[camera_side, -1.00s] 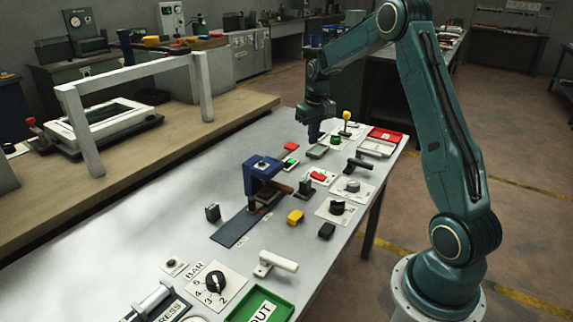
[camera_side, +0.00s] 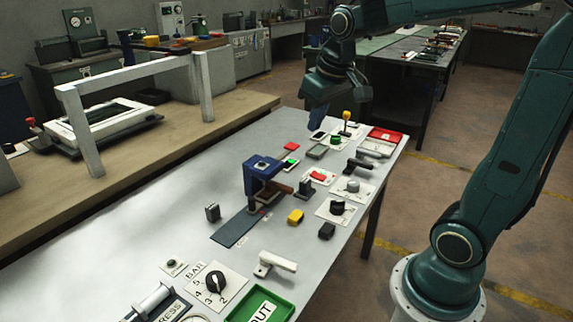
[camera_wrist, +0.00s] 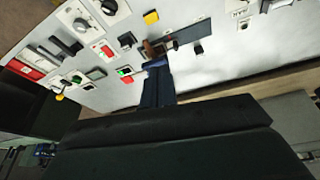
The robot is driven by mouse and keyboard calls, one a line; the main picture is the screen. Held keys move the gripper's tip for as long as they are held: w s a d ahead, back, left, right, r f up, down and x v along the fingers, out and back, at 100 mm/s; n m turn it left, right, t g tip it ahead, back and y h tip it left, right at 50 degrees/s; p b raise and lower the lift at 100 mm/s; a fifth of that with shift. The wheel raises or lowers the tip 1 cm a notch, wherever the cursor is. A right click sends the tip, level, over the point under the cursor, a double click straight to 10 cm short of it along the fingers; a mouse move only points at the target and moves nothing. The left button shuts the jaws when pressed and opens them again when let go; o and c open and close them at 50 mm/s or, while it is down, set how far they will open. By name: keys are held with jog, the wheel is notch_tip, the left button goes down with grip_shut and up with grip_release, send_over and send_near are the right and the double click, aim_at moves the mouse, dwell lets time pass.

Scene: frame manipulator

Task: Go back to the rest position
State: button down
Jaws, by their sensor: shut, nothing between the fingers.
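My gripper (camera_side: 318,115) hangs tilted in the air above the far end of the grey work table (camera_side: 130,215) in the side view. Its dark blue fingers are shut with nothing between them. They point down towards the small switches and are apart from the table top. In the wrist view, the dark body of my gripper fills the lower part, and a dark blue shape rises from it towards the panel. No marker for the rest position shows.
A blue clamp-like fixture (camera_side: 262,170) stands mid-table. A green tray (camera_side: 285,318) lies at the near edge. A white frame (camera_side: 140,68) stands on the bench behind.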

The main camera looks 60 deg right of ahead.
jog(key=s+a+n+t, duration=0.1)
jog(key=s+a, duration=0.3)
jog(key=s, duration=0.3)
jog(key=s+a+n+t+y, duration=0.1)
jog(key=s+a, duration=0.3)
jog(key=s, duration=0.3)
jog(key=shift+a+f, duration=0.25)
jog(key=shift+f, duration=0.15)
